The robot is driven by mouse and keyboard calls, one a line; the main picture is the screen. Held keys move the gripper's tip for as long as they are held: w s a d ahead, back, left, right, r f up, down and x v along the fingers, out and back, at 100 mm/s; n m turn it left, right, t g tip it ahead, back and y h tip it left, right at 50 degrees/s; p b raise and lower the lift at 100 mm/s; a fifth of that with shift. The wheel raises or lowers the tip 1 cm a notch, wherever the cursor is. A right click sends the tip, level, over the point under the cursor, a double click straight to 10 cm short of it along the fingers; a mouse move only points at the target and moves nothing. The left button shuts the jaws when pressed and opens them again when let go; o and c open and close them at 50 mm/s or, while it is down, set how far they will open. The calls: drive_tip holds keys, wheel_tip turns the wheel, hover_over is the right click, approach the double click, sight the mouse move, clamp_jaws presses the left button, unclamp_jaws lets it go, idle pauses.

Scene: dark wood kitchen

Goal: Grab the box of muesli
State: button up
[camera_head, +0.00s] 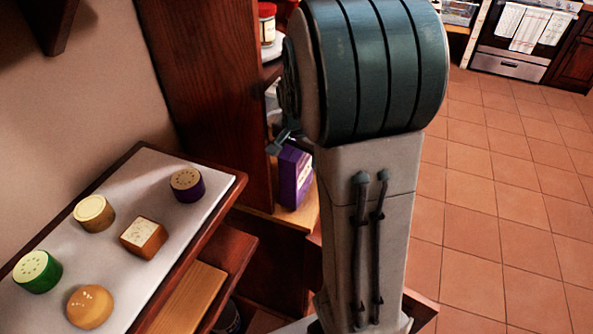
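A purple box (294,178) with a pale patch on its side, likely the muesli, stands upright on a wooden shelf in the tall cabinet. My arm covers its right side. A small grey-teal part of my gripper (284,142) shows at the upper left of the box, very close to its top. The rest of the gripper is hidden behind my large arm link. I cannot tell whether it touches the box or whether its fingers are open or shut.
A white-topped counter (130,255) at left holds several small round and square items. A dark wood cabinet side (215,95) borders the shelf on the left. A red-lidded jar (267,24) stands on a higher shelf. Open tiled floor (500,200) lies at right, with an oven (515,50) far back.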

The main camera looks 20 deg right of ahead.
drive_tip(key=shift+f, duration=0.2)
idle(0.3)
clamp_jaws()
